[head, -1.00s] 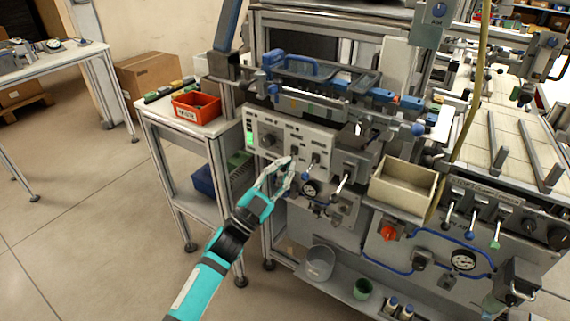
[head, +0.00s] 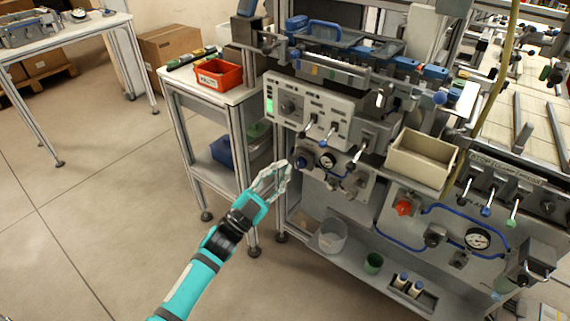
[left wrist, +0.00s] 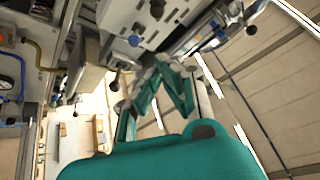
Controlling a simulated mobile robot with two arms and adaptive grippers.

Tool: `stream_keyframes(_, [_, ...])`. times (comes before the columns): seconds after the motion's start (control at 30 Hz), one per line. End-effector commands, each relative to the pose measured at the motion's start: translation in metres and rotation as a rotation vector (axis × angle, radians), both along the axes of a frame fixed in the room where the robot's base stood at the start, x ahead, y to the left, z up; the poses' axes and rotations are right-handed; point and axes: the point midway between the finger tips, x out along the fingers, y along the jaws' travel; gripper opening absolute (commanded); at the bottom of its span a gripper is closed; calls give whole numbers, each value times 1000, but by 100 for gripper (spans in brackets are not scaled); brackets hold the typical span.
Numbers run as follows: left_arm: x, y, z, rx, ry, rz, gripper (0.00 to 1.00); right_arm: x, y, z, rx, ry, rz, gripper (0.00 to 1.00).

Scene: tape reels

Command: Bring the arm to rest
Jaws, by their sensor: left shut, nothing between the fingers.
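My left arm (head: 205,266) reaches in from the bottom left of the head view, turquoise with black joints. My left gripper (head: 282,170) is shut and empty. It hangs in the air in front of the machine, left of the pressure gauge and below the control panel (head: 310,112), with no visible contact. In the left wrist view the gripper's fingers (left wrist: 165,72) show above its turquoise body, with the panel's levers beyond them. My right gripper is not in view.
A side table with a red bin (head: 218,76) stands to the left. The floor (head: 110,200) at left is clear.

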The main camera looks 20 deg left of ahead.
Motion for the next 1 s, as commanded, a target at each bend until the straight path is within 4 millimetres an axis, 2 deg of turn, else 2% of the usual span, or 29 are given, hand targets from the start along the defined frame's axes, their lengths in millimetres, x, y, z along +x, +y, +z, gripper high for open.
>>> stream_keyframes(0.2, [1,1,-4,-2,14,4,0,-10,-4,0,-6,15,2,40])
stream_keyframes(0.27, [4,3,-17,-7,52,17,0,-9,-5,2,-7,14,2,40])
stream_keyframes(0.33, [9,8,-44,-17,131,44,0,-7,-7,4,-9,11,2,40])
stream_keyframes(0.37, [11,11,-59,-23,177,59,0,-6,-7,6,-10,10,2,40])
stream_keyframes(0.47, [11,23,-127,-41,369,122,0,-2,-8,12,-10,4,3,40])
stream_keyframes(0.5, [7,27,-158,-46,453,149,0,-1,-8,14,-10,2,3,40])
stream_keyframes(0.57, [-3,34,-203,-50,577,189,0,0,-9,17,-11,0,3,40])
stream_keyframes(0.6, [-12,38,-233,-53,658,215,0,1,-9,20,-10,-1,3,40])
stream_keyframes(0.67, [-30,44,-275,-54,776,251,0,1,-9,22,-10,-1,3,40])
stream_keyframes(0.7, [-44,47,-303,-53,855,274,0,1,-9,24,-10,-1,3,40])
stream_keyframes(0.77, [-69,52,-342,-49,970,309,0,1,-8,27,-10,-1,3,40])
stream_keyframes(0.8, [-87,55,-367,-45,1047,331,0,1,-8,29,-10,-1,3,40])
stream_keyframes(0.87, [-117,58,-401,-40,1158,361,0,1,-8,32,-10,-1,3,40])
stream_keyframes(0.9, [-140,60,-423,-33,1232,381,0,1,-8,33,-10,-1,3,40])
stream_keyframes(0.97, [-175,63,-453,-23,1341,411,0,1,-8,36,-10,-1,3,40])
stream_keyframes(1.0, [-201,64,-471,-15,1415,428,0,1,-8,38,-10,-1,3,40])
